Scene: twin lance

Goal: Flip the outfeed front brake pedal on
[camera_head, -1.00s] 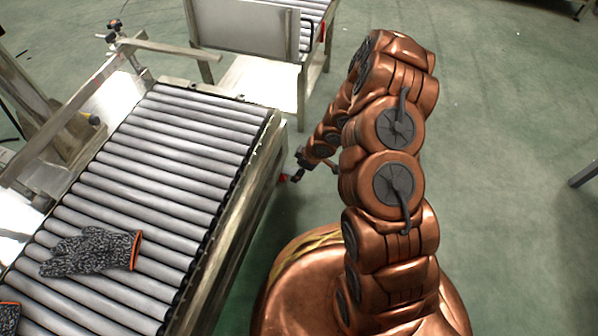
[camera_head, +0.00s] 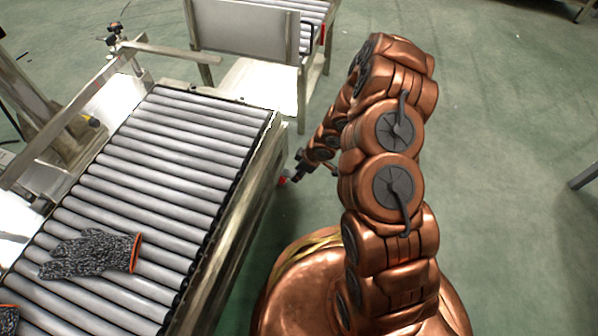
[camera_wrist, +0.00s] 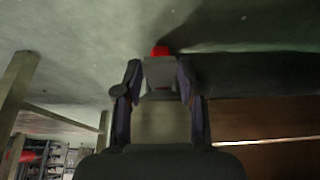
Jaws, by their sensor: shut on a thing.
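The brake pedal, a small part with a red end (camera_head: 282,180), sticks out low at the right side of the near roller conveyor (camera_head: 150,170), by its far corner. My gripper (camera_head: 298,178) is down at this spot, small and dark in the head view. In the wrist view, my gripper (camera_wrist: 160,75) has its two dark fingers on either side of a grey block, shut on it. The pedal's red tip (camera_wrist: 160,51) shows just beyond this block. Whether the pedal is tilted up or down cannot be told.
Grey knitted gloves (camera_head: 90,254) lie on the rollers. A second conveyor (camera_head: 312,60) with a metal panel stands behind, across a gap. A metal post frame (camera_head: 50,125) is at the left.

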